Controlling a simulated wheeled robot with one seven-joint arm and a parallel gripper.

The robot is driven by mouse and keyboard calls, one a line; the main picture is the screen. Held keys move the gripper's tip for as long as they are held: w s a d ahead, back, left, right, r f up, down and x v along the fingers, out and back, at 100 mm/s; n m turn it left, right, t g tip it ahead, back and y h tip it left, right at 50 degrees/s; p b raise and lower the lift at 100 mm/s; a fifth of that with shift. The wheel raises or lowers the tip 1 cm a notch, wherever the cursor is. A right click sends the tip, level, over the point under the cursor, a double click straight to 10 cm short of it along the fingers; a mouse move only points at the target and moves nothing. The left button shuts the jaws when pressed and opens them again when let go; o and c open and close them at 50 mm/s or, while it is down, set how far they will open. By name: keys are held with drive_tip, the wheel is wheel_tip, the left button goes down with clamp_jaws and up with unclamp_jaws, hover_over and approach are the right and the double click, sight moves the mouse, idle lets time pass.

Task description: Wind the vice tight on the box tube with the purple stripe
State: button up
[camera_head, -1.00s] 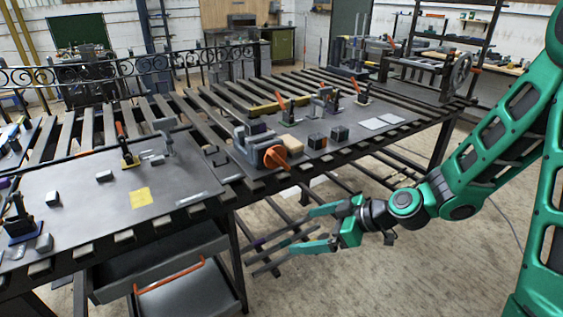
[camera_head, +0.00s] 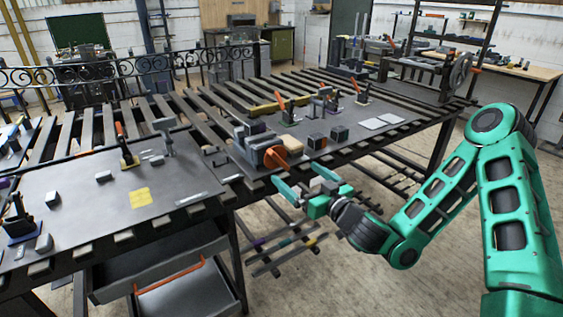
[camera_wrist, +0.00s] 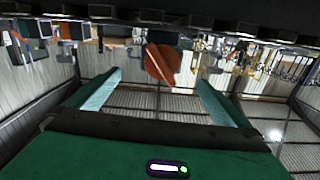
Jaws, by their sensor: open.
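The grey vice (camera_head: 250,146) stands at the front edge of the bench, with an orange handle (camera_head: 275,159) facing the front. The handle also shows in the wrist view (camera_wrist: 160,65), between and beyond my fingers. My gripper (camera_head: 293,172) is open and empty, just in front of and slightly below the handle, apart from it. A bar with a small purple mark (camera_head: 258,242) lies low under the bench among other bars; I cannot tell whether it is the box tube. What the vice jaws hold is too small to make out.
Dark blocks (camera_head: 317,140) and upright clamps stand on the bench right of the vice. A steel plate (camera_head: 100,200) with a yellow square (camera_head: 139,197) lies to the left. An open drawer (camera_head: 170,290) juts out below. The floor in front at right is clear.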

sight(282, 162)
drive_tip(key=x, duration=0.3)
drive_tip(key=shift+w+a+f, duration=0.2)
drive_tip(key=shift+a, duration=0.15)
drive_tip(key=shift+w+a+r, duration=0.35)
drive_tip(key=shift+w+a, duration=0.05)
drive_tip(key=shift+w, duration=0.2)
drive_tip(key=shift+x, duration=2.6)
drive_tip(key=shift+f, duration=0.1)
